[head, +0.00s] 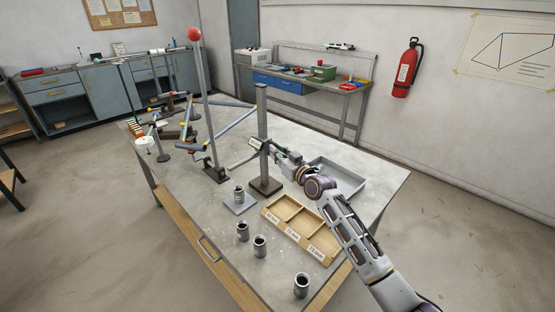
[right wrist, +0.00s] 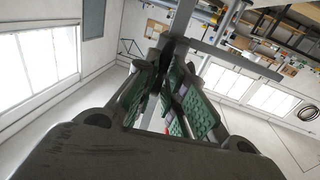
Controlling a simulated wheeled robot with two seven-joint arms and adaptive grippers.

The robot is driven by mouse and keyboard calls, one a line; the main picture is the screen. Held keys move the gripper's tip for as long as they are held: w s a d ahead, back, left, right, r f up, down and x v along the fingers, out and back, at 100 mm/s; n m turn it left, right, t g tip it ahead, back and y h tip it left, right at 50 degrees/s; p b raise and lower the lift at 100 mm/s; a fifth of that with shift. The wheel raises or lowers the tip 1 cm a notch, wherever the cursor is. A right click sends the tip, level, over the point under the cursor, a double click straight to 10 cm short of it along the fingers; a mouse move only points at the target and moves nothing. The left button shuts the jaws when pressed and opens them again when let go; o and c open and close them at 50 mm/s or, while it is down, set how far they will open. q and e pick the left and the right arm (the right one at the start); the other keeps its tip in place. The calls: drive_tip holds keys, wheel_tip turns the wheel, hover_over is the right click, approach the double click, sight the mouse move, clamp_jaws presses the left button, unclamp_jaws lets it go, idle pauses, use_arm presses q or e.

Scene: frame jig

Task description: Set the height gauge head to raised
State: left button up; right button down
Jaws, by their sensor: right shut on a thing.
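The height gauge is a dark upright post (head: 263,110) on a brown base block (head: 265,187) on the grey table. Its gauge head (head: 256,144), with a small pale display and a thin arm reaching left, sits around the middle of the post. My right gripper (head: 279,151) comes in from the right at the height of the head and is shut on it; the fingers partly hide the contact. In the right wrist view, the green-padded fingers (right wrist: 172,103) close around a dark part, with the post behind. My left gripper is not in view.
A tall rod with a red ball (head: 195,34) and a blue-grey frame (head: 232,120) stand left of the gauge. A wooden tray (head: 287,236), a grey tray (head: 340,180) and several metal cylinders (head: 260,245) lie around it. Bare table shows at the right corner.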

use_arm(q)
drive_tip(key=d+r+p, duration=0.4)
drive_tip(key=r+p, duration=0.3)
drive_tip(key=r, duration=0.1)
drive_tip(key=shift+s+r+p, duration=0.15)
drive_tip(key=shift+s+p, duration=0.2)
use_arm(e)
wheel_tip(320, 180, up, 14)
drive_tip(key=shift+f, duration=0.25)
drive_tip(key=shift+d, duration=0.1)
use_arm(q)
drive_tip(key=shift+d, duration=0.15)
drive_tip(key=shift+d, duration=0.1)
use_arm(e)
drive_tip(key=c, duration=1.5)
unclamp_jaws()
drive_tip(key=shift+w+f, duration=0.1)
drive_tip(key=shift+f, duration=0.05)
